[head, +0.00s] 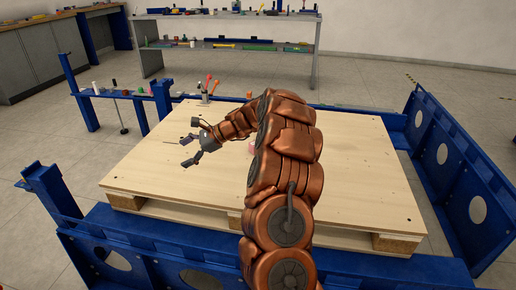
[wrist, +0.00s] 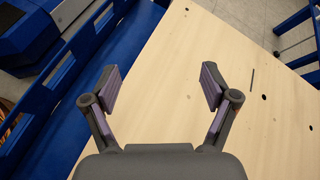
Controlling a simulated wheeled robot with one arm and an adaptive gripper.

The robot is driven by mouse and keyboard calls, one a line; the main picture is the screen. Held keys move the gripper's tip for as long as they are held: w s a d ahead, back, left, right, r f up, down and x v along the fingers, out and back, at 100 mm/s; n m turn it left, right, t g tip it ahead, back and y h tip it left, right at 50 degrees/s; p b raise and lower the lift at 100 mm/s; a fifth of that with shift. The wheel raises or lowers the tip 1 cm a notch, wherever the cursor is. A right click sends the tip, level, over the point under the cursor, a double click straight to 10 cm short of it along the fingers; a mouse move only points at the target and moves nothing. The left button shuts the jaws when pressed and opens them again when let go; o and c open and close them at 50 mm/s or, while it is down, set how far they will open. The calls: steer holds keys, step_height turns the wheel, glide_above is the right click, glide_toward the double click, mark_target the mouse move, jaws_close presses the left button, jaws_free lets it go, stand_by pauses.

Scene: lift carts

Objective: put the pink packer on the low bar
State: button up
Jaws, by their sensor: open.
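A small pink thing (head: 252,148), likely the pink packer, shows on the wooden board (head: 350,185) in the head view. My arm hides most of it, so its shape is unclear. My gripper (head: 184,151) is open and empty above the left part of the board, to the left of the pink thing and apart from it. The wrist view shows the open fingers (wrist: 161,82) with only bare wood between them, and no packer. A low blue bar (head: 138,97) with several small items on it runs along the far left side in the head view.
The board lies on a pallet inside a blue frame with upright side panels (head: 448,160) at right and a post (head: 52,190) at left. Orange-handled tools (head: 210,88) stand at the board's far edge. A shelf (head: 230,38) stands behind. Most of the board is clear.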

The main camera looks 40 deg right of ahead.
steer(key=w+d+f+m+t+h, duration=0.1)
steer(key=d+f+m, duration=0.1)
steer(key=d, duration=0.3)
steer(key=w+d+f+m+t, duration=0.1)
steer(key=d+m, duration=0.1)
steer(key=d, duration=0.3)
steer(key=m+t+h, duration=0.4)
steer(key=m+h, duration=0.2)
steer(key=m, duration=0.2)
glide_toward(253, 144)
steer(key=w, duration=0.1)
steer(key=w+d+f, duration=0.1)
steer(key=w+f, duration=0.1)
steer(key=w, duration=0.1)
steer(key=shift+w+d, duration=0.1)
steer(key=shift+d, duration=0.3)
steer(key=shift+w+f+g, duration=0.1)
steer(key=shift+f+g, duration=0.1)
steer(key=shift+g, duration=0.1)
steer(key=shift+b+x, duration=0.3)
steer(key=shift+x, duration=0.55)
steer(key=x, duration=0.1)
steer(key=b+x, duration=0.1)
steer(key=x, duration=0.1)
steer(key=b+x, duration=0.1)
steer(key=x, duration=0.1)
steer(key=shift+a, duration=0.4)
steer(key=shift+w+r, duration=0.1)
steer(key=shift+w, duration=0.2)
steer(key=shift+c, duration=0.4)
